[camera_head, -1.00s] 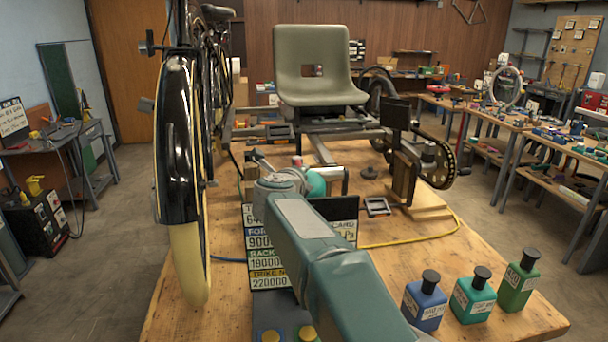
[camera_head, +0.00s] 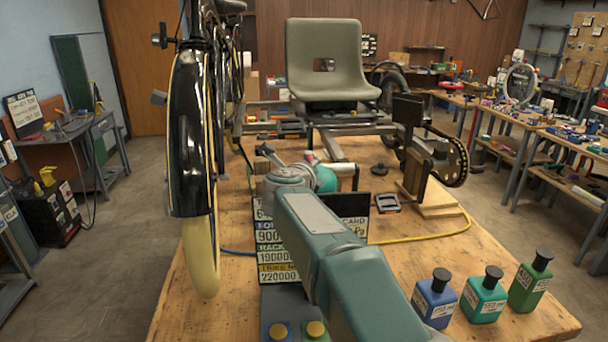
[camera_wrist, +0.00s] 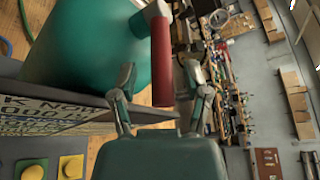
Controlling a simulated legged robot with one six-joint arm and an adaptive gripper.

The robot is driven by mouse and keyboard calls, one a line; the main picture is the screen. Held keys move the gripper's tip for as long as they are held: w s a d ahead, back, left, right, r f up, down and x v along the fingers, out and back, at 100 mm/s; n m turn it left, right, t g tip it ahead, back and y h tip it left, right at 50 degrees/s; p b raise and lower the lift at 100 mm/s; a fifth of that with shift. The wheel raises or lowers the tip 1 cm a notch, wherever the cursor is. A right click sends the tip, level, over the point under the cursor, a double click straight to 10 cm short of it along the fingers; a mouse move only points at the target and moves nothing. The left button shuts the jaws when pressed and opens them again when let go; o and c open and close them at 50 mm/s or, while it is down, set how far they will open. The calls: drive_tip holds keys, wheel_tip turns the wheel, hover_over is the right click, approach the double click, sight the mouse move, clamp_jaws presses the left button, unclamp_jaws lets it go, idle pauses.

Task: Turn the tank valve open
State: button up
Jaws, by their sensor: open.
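The green tank (camera_wrist: 85,45) fills the upper left of the wrist view. In the head view the tank (camera_head: 326,180) shows partly behind my arm. The valve's red handle (camera_wrist: 162,62) hangs from a pale hub (camera_wrist: 157,9) at the top of the wrist view. My gripper (camera_wrist: 160,76) is open, with one finger on each side of the red handle in the picture. Gaps show between the handle and both fingers. I cannot tell how deep the handle sits between them. In the head view my arm hides most of the gripper.
A sign board with numbers (camera_head: 272,236) stands by the tank. Yellow buttons (camera_head: 316,329) are nearer me. A black-fendered wheel (camera_head: 190,130) rises at left. Bottles (camera_head: 484,296) stand at right on the wooden table (camera_head: 420,262). A yellow hose (camera_head: 440,233) crosses it.

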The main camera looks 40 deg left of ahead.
drive_tip(key=v, duration=1.1)
drive_tip(key=shift+s+a, duration=0.15)
drive_tip(key=shift+s, duration=0.15)
drive_tip(key=shift+f, duration=0.1)
drive_tip(key=w+d+r+n+y, duration=0.1)
drive_tip(key=w+d+r+n, duration=0.25)
drive_tip(key=d, duration=0.35)
drive_tip(key=w+d+r+n+y, duration=0.1)
drive_tip(key=w+d+r+n, duration=0.2)
drive_tip(key=w+d, duration=0.3)
drive_tip(key=d+n+g, duration=0.2)
drive_tip(key=d+n, duration=0.4)
drive_tip(key=d, duration=0.9)
drive_tip(key=s+d+f+n+g+h, duration=0.2)
drive_tip(key=s+d+f, duration=0.4)
drive_tip(key=d, duration=0.4)
drive_tip(key=s+d+f+n+g+h, duration=0.2)
drive_tip(key=s+d+f+h, duration=0.2)
drive_tip(key=d, duration=0.7)
drive_tip(key=s+d+f+n+g+h, duration=0.2)
drive_tip(key=s+d+f+h, duration=0.1)
drive_tip(key=s+d+f, duration=0.6)
drive_tip(key=shift+s+d+h, duration=0.3)
drive_tip(key=shift+s+d, duration=0.05)
drive_tip(key=shift+d, duration=0.65)
